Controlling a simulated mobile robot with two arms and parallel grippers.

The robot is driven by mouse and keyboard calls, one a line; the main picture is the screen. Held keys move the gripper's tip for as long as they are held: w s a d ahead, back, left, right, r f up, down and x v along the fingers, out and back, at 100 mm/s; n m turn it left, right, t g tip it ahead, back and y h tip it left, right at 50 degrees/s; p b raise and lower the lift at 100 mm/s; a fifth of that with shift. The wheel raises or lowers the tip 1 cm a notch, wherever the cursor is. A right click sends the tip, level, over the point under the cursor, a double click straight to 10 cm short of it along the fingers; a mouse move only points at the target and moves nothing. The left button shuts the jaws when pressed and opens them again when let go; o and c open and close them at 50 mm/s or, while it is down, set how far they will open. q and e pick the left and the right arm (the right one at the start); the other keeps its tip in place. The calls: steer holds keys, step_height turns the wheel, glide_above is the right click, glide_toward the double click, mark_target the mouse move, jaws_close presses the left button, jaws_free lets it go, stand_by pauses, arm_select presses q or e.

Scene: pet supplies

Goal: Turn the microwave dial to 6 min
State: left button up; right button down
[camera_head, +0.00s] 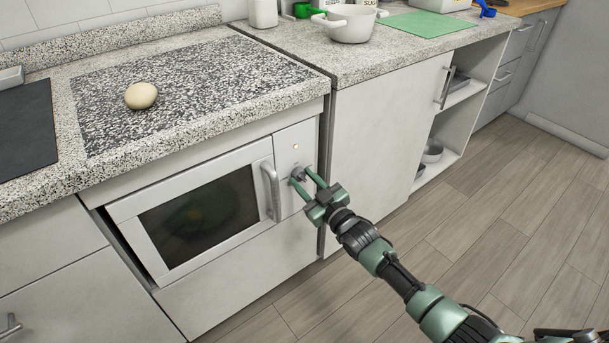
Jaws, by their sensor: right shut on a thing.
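The microwave (150,222) is built in below the speckled counter, with its door closed and a dark window. Its control panel (295,142) is on the right of the door, with a small lit orange lamp near the top. The microwave dial (297,172) is a small grey knob on that panel. My right gripper (303,177) reaches in from the lower right and is shut on the dial, its green fingers on either side. The fingers partly cover the dial, and its markings are too small to read. My left gripper is not in view.
The microwave door handle (270,190) stands out close to the left of my right gripper. A round pale object (141,95) lies on the counter above. A white pot (350,22) and a green board (416,24) are farther right. The floor (480,215) is clear.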

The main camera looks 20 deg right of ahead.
steer(key=m+p, duration=0.2)
steer(key=m, duration=0.3)
steer(key=shift+r+m, duration=0.1)
steer(key=shift+m, duration=0.3)
steer(key=m, duration=0.2)
steer(key=shift+m, duration=0.4)
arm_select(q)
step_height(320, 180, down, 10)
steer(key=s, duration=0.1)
arm_select(e)
steer(key=m, duration=0.2)
steer(key=shift+m+g+h, duration=0.3)
steer(key=shift+m, duration=0.8)
steer(key=m+b, duration=0.2)
steer(key=m, duration=0.4)
steer(key=shift+g, duration=0.3)
steer(key=m+y+b, duration=0.1)
steer(key=m+b, duration=0.1)
steer(key=m, duration=0.2)
steer(key=shift+m+b, duration=0.3)
steer(key=shift+m, duration=0.1)
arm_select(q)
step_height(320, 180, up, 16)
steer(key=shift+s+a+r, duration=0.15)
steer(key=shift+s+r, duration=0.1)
